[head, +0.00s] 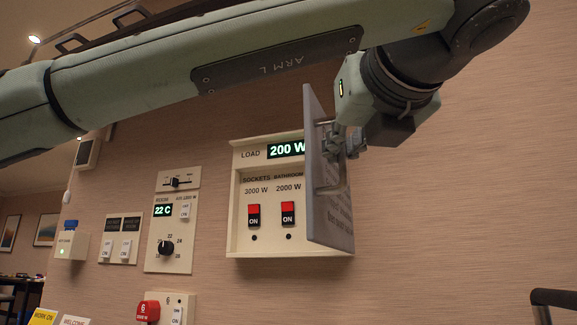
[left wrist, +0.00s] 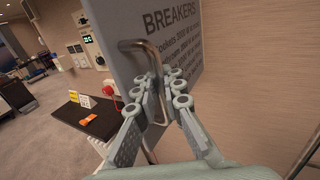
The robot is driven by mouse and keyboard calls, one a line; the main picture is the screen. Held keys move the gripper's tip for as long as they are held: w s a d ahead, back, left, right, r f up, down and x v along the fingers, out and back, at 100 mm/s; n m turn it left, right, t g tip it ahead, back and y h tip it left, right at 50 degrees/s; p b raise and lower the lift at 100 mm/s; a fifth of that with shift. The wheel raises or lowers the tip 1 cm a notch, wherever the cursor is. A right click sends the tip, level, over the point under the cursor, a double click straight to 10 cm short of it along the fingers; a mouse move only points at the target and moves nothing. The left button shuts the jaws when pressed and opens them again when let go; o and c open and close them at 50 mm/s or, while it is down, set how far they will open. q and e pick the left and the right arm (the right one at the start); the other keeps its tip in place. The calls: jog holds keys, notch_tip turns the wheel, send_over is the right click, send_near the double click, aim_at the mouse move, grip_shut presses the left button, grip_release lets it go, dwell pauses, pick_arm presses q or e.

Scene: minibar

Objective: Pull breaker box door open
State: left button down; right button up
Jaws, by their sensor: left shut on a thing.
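The breaker box (head: 240,222) is mounted on the wall in the head view. Its grey door (head: 318,220) stands swung well out from the box, seen nearly edge-on. Two red-and-black switches and a lit "200 W" display show inside. The door's metal handle (head: 327,187) is a bent bar on its outer face. My left gripper (head: 350,142) is shut on the handle. In the left wrist view, the fingers (left wrist: 160,100) close around the handle (left wrist: 135,46), in front of the door's "BREAKERS" lettering (left wrist: 180,20). My right gripper is not in view.
A thermostat panel (head: 185,247) and smaller switch plates (head: 119,250) are on the wall left of the box. The wall right of the door is bare. A dark table (left wrist: 88,118) with small cards shows in the left wrist view.

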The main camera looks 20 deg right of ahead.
pick_arm(q)
jog(key=shift+s+d+f, duration=0.1)
jog(key=shift+s+d, duration=0.05)
jog(key=shift+s, duration=0.05)
jog(key=c, duration=1.9)
grip_release()
jog(key=shift+s, duration=0.1)
jog(key=v, duration=1.2)
